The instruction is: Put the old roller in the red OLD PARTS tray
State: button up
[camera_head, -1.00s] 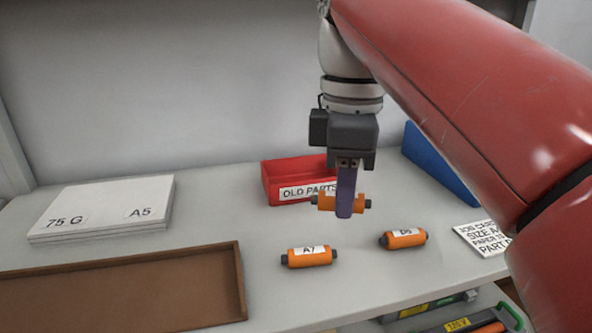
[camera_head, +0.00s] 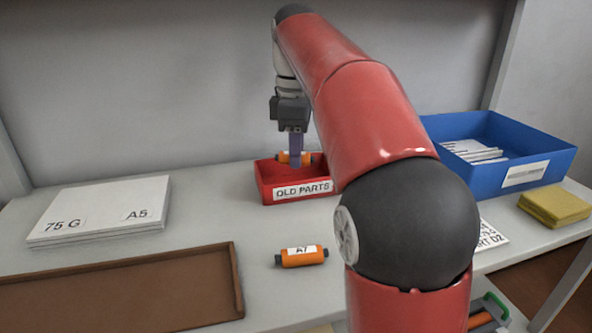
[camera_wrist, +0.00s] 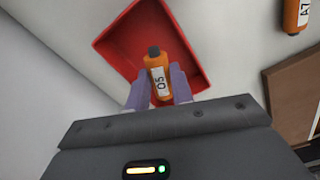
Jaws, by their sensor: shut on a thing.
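My gripper (camera_head: 296,158) is shut on an orange roller with dark ends (camera_head: 283,157). In the wrist view the roller (camera_wrist: 157,70) sits between the two purple fingers, and its white label seems to read O5. It is over the red OLD PARTS tray (camera_head: 303,190). The wrist view shows the tray (camera_wrist: 124,52) open beneath the roller. I cannot tell how far the roller is above the tray floor.
An orange roller labelled A7 (camera_head: 301,256) lies on the table in front of the tray. A brown tray (camera_head: 236,285) and a paper stack (camera_head: 100,208) are at left. A blue bin (camera_head: 525,175), yellow pads (camera_head: 555,207) and a partly hidden card (camera_head: 492,236) are at right.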

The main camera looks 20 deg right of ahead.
notch_tip(320, 180, down, 4)
jog(key=shift+f+b, duration=0.1)
jog(key=shift+b, duration=0.5)
jog(key=shift+w+f, duration=0.15)
jog(key=shift+f, duration=0.15)
jog(key=o, duration=0.9)
jog(key=shift+o, duration=0.2)
notch_tip(320, 180, up, 8)
jog(key=shift+f+p, duration=0.1)
jog(key=shift+p, duration=1.15)
